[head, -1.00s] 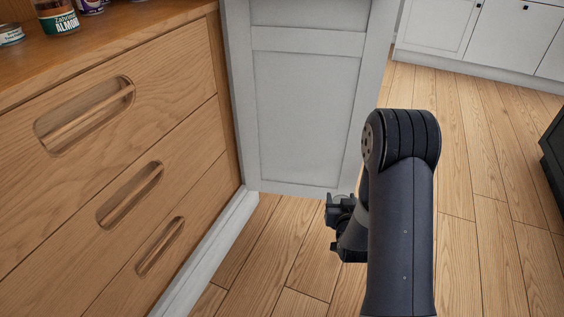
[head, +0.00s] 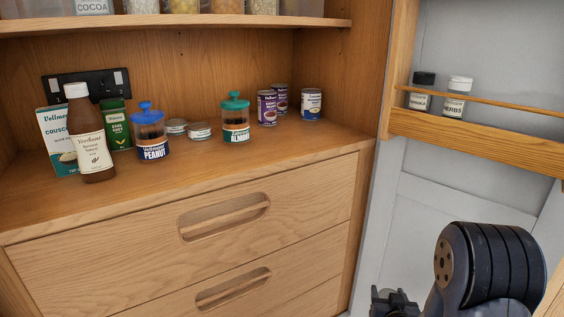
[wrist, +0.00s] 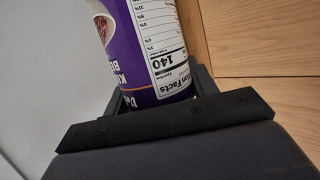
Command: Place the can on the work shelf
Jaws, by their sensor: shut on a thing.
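My gripper (wrist: 157,100) is shut on a purple can (wrist: 120,45) with a nutrition label, seen close up in the wrist view. The can's far end runs out of the frame. In the head view my gripper (head: 393,303) shows only in part at the bottom edge, low in front of the cupboard, and the can is not visible there. The work shelf (head: 290,160) is the wooden counter above the drawers, up and to the left of my gripper. Two similar purple cans (head: 267,108) and a white-and-blue can (head: 311,104) stand at its back right.
A brown sauce bottle (head: 90,140), a couscous box (head: 58,140), a green box (head: 116,124), a blue-lidded jar (head: 151,135), a green-lidded jar (head: 236,120) and flat tins (head: 199,132) stand on the shelf. Its front right is clear. An open door with a spice rack (head: 480,135) stands at right.

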